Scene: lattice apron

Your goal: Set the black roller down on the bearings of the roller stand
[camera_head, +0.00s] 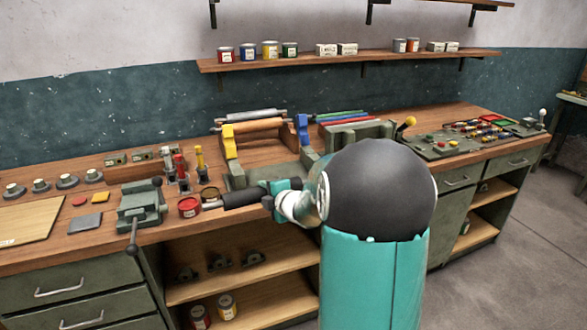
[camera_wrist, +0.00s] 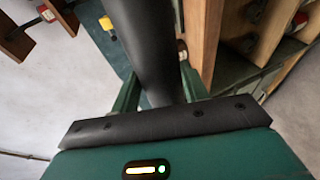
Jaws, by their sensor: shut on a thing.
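The black roller (camera_head: 242,199) is held in my gripper (camera_head: 277,193), sticking out to the left in the head view over the front part of the bench. In the wrist view the black roller (camera_wrist: 145,45) runs up from between the two green fingers of my gripper (camera_wrist: 158,92), which are shut on it. A grey-green frame with a yellow upright (camera_head: 231,142) and a blue upright (camera_head: 302,130) stands just behind the roller and looks like the roller stand. The roller is apart from the uprights. My arm hides the frame's front right part.
A green vise (camera_head: 141,204) is further left. Racks with a tan roller (camera_head: 258,125) and coloured rods (camera_head: 345,120) are at the back. A wall shelf (camera_head: 350,59) hangs above.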

